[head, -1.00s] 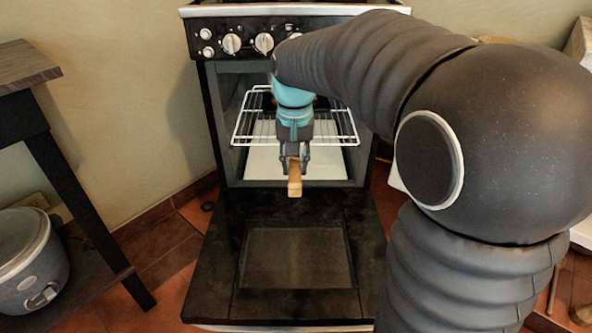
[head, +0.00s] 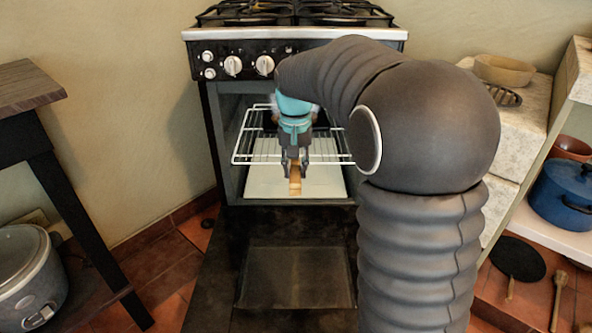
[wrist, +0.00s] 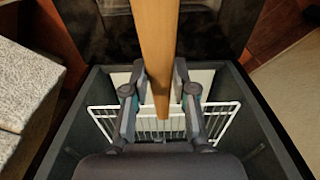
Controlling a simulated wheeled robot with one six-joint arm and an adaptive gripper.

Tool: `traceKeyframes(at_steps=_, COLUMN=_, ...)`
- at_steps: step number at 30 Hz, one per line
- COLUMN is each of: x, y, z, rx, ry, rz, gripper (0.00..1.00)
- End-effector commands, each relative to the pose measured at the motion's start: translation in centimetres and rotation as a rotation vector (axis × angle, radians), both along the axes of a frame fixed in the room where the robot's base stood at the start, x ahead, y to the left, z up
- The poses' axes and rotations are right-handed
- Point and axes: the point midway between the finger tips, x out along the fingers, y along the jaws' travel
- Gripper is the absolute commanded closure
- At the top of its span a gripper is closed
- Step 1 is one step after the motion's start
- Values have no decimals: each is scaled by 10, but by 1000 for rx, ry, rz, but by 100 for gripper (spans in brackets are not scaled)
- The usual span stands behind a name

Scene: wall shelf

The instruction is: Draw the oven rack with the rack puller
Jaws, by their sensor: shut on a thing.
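The wooden rack puller (head: 295,186) is in my gripper (head: 294,172), which is shut on it. In the head view it is a short tan piece below the fingers. In the wrist view the puller (wrist: 155,45) is a long wooden bar running from the top edge down between the fingers. The white wire oven rack (head: 246,161) is inside the open oven, with its front edge near the opening. The rack also shows below the fingers in the wrist view (wrist: 220,119). My gripper overlaps the rack in the head view; I cannot tell whether the puller touches it.
The oven door (head: 220,290) is folded down in front. A dark table (head: 25,85) and a grey cooker (head: 28,275) stand at left. At right are a pale counter (head: 520,140) and a blue pot (head: 563,195).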

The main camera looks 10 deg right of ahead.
Motion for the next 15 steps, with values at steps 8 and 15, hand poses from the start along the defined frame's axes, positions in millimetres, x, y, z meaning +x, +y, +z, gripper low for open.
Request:
traceKeyframes(at_steps=8, x=23, y=-5, z=-3, rx=0, ry=0, rz=1, gripper=100)
traceKeyframes(at_steps=15, x=28, y=-7, z=-21, rx=0, ry=0, rz=1, gripper=100)
